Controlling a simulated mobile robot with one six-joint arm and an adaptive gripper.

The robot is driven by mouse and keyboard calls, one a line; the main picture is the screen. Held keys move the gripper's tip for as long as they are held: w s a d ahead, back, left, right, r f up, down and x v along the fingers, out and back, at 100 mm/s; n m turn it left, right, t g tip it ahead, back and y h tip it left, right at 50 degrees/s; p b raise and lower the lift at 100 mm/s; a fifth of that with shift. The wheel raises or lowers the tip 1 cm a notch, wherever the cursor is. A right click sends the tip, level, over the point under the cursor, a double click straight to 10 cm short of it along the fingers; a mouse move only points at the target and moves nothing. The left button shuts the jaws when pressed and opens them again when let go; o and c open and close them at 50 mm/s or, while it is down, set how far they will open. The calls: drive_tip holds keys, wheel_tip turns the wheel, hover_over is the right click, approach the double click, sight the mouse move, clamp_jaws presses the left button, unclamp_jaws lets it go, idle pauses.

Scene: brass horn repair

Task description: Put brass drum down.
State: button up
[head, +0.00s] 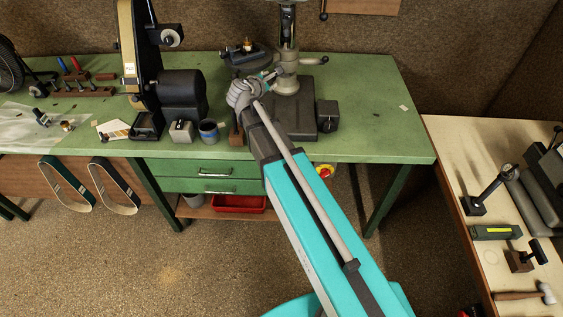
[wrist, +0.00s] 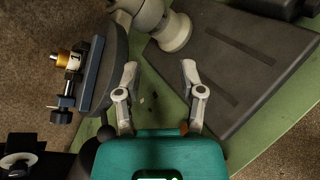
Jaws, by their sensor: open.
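A small brass cylinder (wrist: 63,58) with a pale band sits at the small vise (wrist: 88,72) on the left of the wrist view. The same brass piece (head: 248,42) shows small in the head view, on the vise on the drill press's round table. I cannot tell whether it is clamped. Another small brass piece (head: 67,125) lies on the clear sheet at the bench's left. My gripper (wrist: 159,70) is open, with nothing between its fingers. It is beside the round table (wrist: 118,50), apart from the brass cylinder. In the head view my arm partly hides this area.
The drill press column (wrist: 175,32) and slotted base (wrist: 245,60) stand close to my fingers. A belt grinder (head: 140,60), a blue-grey cup (head: 209,131) and a small box (head: 181,131) stand to the left. The green bench (head: 375,100) is mostly clear on the right.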

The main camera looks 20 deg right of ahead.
drive_tip(key=s+a+f+m+g+y, duration=0.1)
drive_tip(key=s+f+m+g+y, duration=0.3)
drive_tip(key=s+m, duration=0.5)
drive_tip(key=s+a+f+m+g+y, duration=0.2)
drive_tip(key=s+f+m+g+y, duration=0.3)
drive_tip(key=s, duration=1.2)
wheel_tip(320, 180, down, 3)
drive_tip(key=m+g, duration=0.1)
drive_tip(key=m, duration=0.4)
drive_tip(key=shift+g, duration=0.4)
drive_tip(key=shift+f, duration=0.1)
